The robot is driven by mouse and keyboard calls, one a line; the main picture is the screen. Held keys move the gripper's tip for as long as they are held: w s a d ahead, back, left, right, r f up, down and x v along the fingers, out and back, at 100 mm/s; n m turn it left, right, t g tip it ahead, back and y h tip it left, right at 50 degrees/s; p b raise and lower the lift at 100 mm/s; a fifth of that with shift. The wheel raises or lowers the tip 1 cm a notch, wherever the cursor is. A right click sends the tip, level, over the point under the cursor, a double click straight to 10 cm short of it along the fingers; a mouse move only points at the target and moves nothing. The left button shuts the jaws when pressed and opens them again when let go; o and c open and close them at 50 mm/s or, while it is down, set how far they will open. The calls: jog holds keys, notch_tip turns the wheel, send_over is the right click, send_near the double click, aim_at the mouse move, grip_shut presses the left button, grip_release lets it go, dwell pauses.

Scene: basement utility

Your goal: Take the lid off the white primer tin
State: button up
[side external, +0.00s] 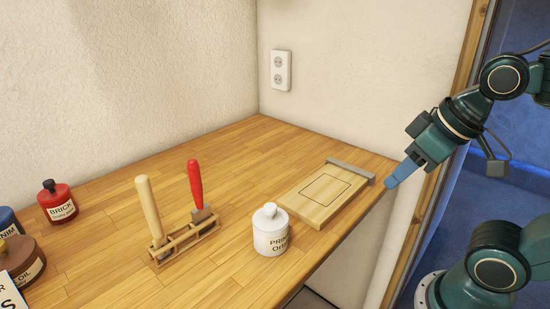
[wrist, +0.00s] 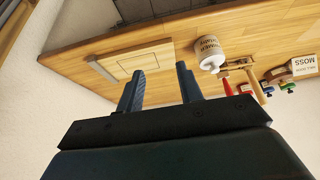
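The white primer tin (side external: 271,239) stands upright near the front edge of the wooden worktop. Its white lid (side external: 269,215), with a round knob on top, sits on the tin. In the wrist view the white tin (wrist: 206,48) appears upside down at the upper right, with its knobbed lid (wrist: 212,66) facing down in the picture. My gripper (side external: 391,184) is in the air at the right, beyond the board's end and well apart from the tin. Its blue fingers (wrist: 160,82) are spread with nothing between them in the wrist view.
A wooden board (side external: 310,207) with a grey end bar lies between the tin and my gripper. A wooden rack (side external: 185,240) with two upright-handled tools stands left of the tin. A red tin (side external: 60,207) and other tins stand farther left. The worktop behind the tin is clear.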

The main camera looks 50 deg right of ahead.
jog(key=shift+o, duration=1.3)
jog(key=w+a+r+n+g, duration=0.2)
jog(key=w+a+n, duration=0.4)
jog(key=w, duration=0.3)
jog(key=w+a+r+n+g, duration=0.3)
jog(key=w+a+n, duration=0.3)
jog(key=w+n, duration=0.3)
jog(key=shift+w+a+g, duration=0.15)
jog(key=shift+w+g, duration=0.15)
jog(key=shift+f, duration=0.1)
